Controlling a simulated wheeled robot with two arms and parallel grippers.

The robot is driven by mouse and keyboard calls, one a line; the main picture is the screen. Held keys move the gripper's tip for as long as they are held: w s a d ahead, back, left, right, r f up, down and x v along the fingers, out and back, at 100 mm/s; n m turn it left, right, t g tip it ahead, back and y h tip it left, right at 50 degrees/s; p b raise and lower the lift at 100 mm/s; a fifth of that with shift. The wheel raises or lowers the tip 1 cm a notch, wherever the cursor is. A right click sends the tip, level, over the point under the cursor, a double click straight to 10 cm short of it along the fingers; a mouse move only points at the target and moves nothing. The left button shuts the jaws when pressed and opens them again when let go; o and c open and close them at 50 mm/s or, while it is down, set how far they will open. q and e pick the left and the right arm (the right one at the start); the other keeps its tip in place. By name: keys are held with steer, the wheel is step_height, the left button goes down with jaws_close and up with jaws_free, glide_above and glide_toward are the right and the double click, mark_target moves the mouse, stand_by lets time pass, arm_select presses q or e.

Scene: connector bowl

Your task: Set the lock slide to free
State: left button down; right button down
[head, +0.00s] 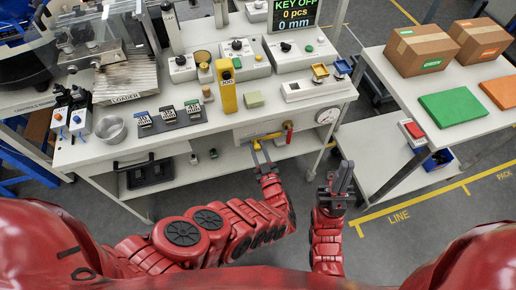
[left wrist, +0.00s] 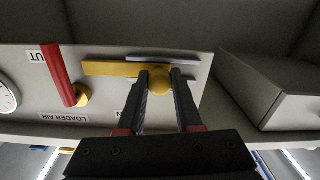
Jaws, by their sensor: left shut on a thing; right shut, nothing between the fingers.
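The lock slide is a yellow bar (head: 266,136) on the front panel below the table edge. It also shows in the left wrist view, upside down, as a flat yellow bar (left wrist: 108,69) with a round yellow knob (left wrist: 159,80). My left gripper (head: 260,155) reaches up to the panel, and its fingers (left wrist: 160,88) are shut on the knob, one on each side. The fingers hide part of the panel, and I cannot read a slide position label. My right gripper (head: 343,168) is shut and empty, apart from the table, right of my left gripper.
A red lever (head: 289,131) and a round gauge (head: 327,116) are on the same panel, beside the slide. A lower shelf (head: 215,168) holds a black case (head: 150,170). A second table with cartons (head: 423,48) stands right. Floor between the tables is open.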

stand_by(0.7)
arm_select(q)
steer(key=a+p, duration=0.1)
steer(key=a, duration=0.1)
steer(key=s+a+p, duration=0.1)
steer(key=shift+s+a+r+p, duration=0.1)
steer(key=shift+a+r+p, duration=0.15)
steer(key=shift+p, duration=0.1)
steer(key=shift+a+f, duration=0.15)
steer(key=shift+f, duration=0.1)
steer(key=c, duration=1)
jaws_free()
steer(key=o, duration=0.4)
steer(key=shift+a, duration=0.1)
